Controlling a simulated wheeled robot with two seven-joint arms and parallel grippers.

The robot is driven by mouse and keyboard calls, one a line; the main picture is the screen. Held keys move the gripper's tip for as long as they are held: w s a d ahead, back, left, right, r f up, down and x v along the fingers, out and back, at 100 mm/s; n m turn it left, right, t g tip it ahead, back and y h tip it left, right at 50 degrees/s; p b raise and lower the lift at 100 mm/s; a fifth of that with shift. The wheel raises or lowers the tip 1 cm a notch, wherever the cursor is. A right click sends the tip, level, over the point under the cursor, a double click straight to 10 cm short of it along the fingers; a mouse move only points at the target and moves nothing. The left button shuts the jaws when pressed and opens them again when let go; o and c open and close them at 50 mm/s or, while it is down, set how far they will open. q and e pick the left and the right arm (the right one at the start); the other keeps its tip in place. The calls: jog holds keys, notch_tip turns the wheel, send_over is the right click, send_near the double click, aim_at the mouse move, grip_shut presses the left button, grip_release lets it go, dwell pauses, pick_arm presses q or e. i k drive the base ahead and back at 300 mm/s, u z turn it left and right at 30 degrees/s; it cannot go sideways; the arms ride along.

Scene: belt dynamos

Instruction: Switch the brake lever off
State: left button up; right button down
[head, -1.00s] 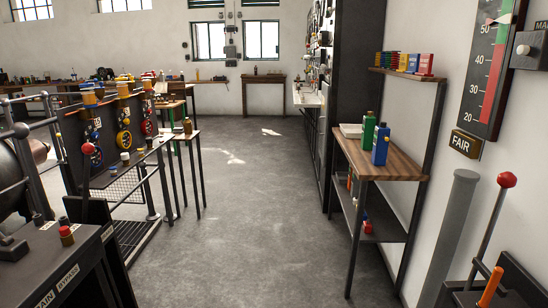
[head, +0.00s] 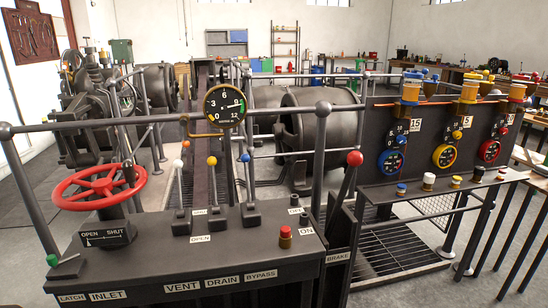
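The brake lever (head: 355,158) has a red ball knob on a dark rod. It stands at the right end of the black control console, leaning slightly right at the top. A BRAKE label (head: 338,257) is on the console's front below it. The lower part of the lever is partly hidden among dark plates and rails, and I cannot read an on or off mark beside it. Neither of my grippers shows in the head view.
The console (head: 240,262) carries a red handwheel (head: 100,187), white (head: 178,164), yellow (head: 212,160) and blue (head: 244,158) knobbed levers, and a red-topped button (head: 285,237). A round gauge (head: 225,105) stands behind. A gauge panel (head: 440,140) stands right; railings and drums fill the back.

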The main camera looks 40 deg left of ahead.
aim_at(354, 159)
jog(key=u, duration=0.85)
jog(key=i, duration=0.9)
jog(key=u, duration=0.55)
